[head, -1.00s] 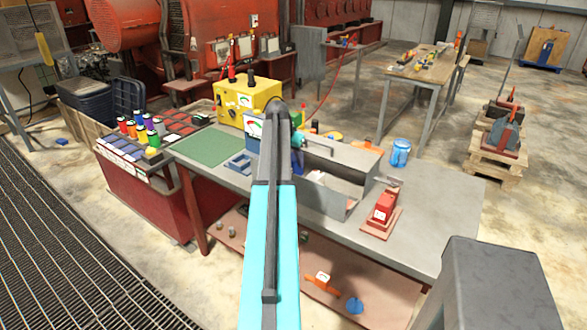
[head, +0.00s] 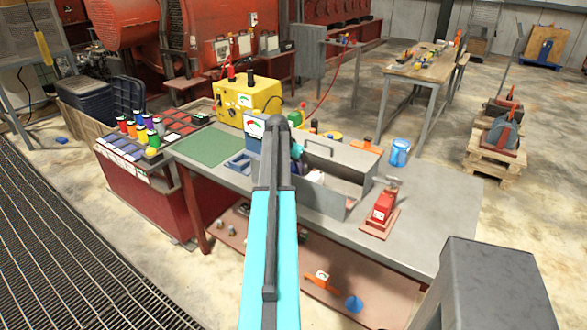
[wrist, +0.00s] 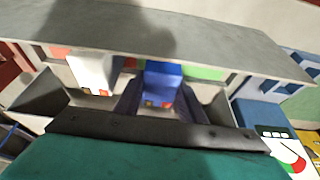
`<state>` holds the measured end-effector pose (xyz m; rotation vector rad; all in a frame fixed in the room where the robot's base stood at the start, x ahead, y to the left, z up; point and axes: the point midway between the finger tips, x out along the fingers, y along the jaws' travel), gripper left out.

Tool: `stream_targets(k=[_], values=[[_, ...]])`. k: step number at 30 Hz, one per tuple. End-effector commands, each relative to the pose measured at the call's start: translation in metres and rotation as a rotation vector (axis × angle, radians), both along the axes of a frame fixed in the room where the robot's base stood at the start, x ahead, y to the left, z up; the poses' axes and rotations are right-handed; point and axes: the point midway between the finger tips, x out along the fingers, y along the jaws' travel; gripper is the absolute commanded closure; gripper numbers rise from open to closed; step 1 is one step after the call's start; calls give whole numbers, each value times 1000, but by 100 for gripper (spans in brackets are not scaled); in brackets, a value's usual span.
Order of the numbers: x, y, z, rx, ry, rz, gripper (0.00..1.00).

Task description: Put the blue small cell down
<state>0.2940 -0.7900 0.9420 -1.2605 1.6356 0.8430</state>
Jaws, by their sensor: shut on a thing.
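In the wrist view, the blue small cell (wrist: 163,80) sits between the dark fingers of my gripper (wrist: 158,100), which is shut on it. The cell is over or in the grey open metal box (wrist: 215,40); I cannot tell whether it touches the bottom. A white cell (wrist: 91,72) is to its left inside the box, apart from it.
The bench (head: 440,215) also holds a yellow box (head: 245,100), a green mat (head: 205,147), a red device (head: 382,207) and a blue container (head: 399,153). Coloured spools (head: 140,130) stand at the left. The bench's right end is mostly clear.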

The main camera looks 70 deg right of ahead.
Motion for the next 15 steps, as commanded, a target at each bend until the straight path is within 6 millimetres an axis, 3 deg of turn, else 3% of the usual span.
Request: stream_targets(k=[15], values=[[0, 0, -6, -2, 1, 0, 100]])
